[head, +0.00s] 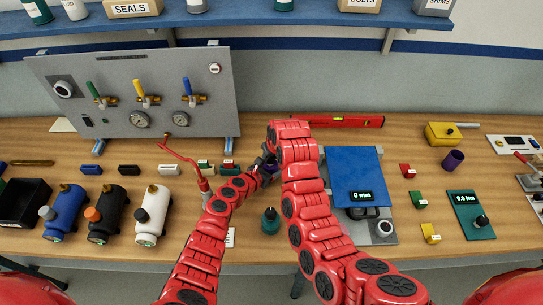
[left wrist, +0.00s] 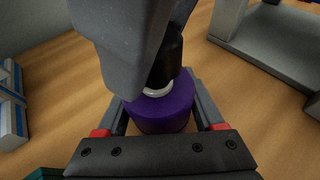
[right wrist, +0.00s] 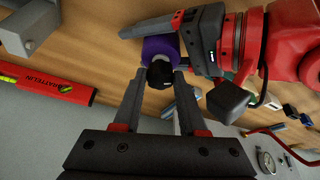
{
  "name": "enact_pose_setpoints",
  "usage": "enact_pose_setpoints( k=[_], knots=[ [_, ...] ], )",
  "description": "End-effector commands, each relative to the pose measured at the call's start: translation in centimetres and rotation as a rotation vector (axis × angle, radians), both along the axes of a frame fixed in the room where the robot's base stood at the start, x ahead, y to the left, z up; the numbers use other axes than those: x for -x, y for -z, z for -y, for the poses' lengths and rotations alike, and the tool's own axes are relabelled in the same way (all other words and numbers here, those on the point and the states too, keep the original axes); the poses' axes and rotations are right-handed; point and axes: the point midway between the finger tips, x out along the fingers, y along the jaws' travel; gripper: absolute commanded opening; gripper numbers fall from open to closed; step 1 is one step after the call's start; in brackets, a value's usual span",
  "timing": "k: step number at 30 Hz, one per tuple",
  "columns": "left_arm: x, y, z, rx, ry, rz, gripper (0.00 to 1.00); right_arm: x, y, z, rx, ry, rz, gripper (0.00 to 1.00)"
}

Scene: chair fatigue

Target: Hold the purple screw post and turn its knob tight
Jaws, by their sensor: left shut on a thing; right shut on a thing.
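The purple screw post (left wrist: 162,112) is a short purple cylinder with a pale collar and a black knob (left wrist: 168,58) on top. My left gripper (left wrist: 160,105) is shut around its body, one finger on each side. In the right wrist view, the post (right wrist: 158,49) is also between the left fingers, and the black knob (right wrist: 160,74) is at the tips of my right gripper (right wrist: 158,76), which is shut on it. In the left wrist view, a grey right finger covers part of the knob. In the head view, the arms mostly hide the post.
A blue-topped device (head: 357,178) reading 0 mm stands right of my arms. A red level (head: 345,121) lies behind. A grey valve panel (head: 135,95) and several bottles are at left.

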Motion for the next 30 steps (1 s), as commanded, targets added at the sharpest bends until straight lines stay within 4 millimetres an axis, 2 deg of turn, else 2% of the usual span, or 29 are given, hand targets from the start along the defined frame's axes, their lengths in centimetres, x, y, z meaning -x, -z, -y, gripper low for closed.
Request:
enact_pose_setpoints(
  k=[9, 24, 25, 30],
  knots=[
    [0.0, -0.01, 0.0, -0.001, 0.0, 0.001, 0.0, 0.02, -0.02, -0.09, 0.001, 0.112, 0.001, 0.0],
    [-0.02, -0.03, 0.0, 0.001, 0.0, 0.001, 0.0, 0.0, -0.03, -0.09, 0.0, 0.132, 0.002, 0.0],
    [-0.02, -0.03, -0.01, 0.001, 0.0, 0.001, 0.0, 0.0, -0.03, -0.09, 0.0, 0.132, 0.002, 0.43],
    [-0.02, -0.03, -0.01, 0.0, 0.0, 0.0, 0.0, 0.03, -0.03, -0.12, 0.0, 0.131, 0.002, 0.72]
  ],
)
